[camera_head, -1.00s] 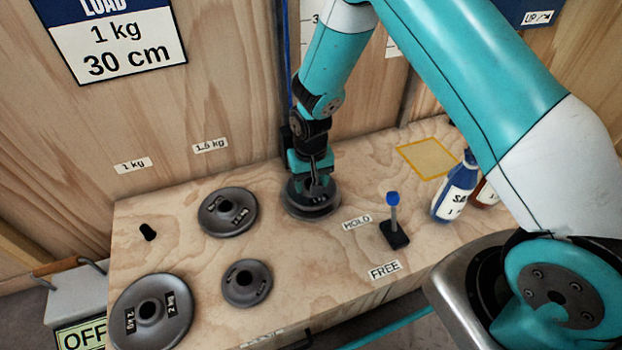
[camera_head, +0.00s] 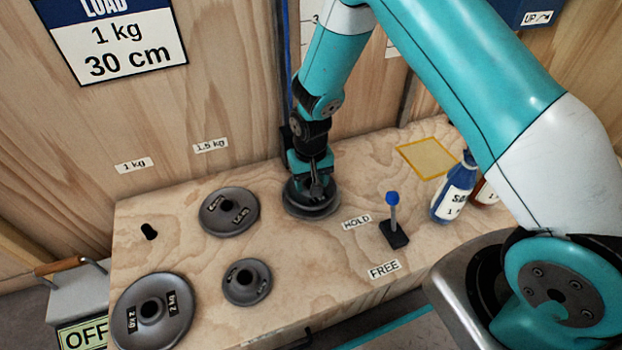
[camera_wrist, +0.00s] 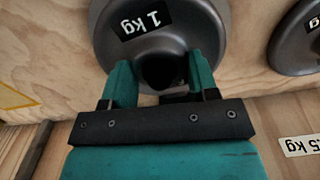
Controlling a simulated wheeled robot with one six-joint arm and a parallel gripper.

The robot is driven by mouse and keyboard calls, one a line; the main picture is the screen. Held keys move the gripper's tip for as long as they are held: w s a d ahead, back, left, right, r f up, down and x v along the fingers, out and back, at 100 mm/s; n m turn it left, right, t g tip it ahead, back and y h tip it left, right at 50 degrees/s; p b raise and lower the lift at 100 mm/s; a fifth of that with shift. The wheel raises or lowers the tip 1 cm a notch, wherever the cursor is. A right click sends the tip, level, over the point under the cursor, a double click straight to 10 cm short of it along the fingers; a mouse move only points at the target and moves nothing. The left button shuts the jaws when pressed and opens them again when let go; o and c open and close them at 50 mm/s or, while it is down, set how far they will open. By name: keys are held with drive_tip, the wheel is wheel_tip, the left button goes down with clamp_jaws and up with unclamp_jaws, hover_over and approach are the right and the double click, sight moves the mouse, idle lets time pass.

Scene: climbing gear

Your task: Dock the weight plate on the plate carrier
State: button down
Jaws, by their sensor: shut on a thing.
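The dark grey weight plate (camera_head: 325,208) is round and lies low over the back middle of the wooden bench top. In the wrist view the plate (camera_wrist: 205,25) carries a "1 kg" label. My gripper (camera_head: 314,186) comes down on the plate from above. In the wrist view the two teal fingers of my gripper (camera_wrist: 160,72) are shut on the plate's raised hub, one on each side. I cannot make out a plate carrier; the plate and gripper hide what is under them.
Other dark plates lie to the left: one (camera_head: 218,222) behind, a smaller one (camera_head: 238,288) in front, and a 2 kg one (camera_head: 132,325) at the front left. A blue-topped lever (camera_head: 393,212) and a blue bottle (camera_head: 450,196) stand right.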

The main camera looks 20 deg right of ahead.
drive_tip(key=shift+f, duration=0.5)
drive_tip(key=c, duration=0.7)
unclamp_jaws()
drive_tip(key=shift+o, duration=0.2)
drive_tip(key=shift+f, duration=0.1)
wheel_tip(320, 180, up, 11)
drive_tip(key=p, duration=0.9)
drive_tip(key=shift+p, duration=0.35)
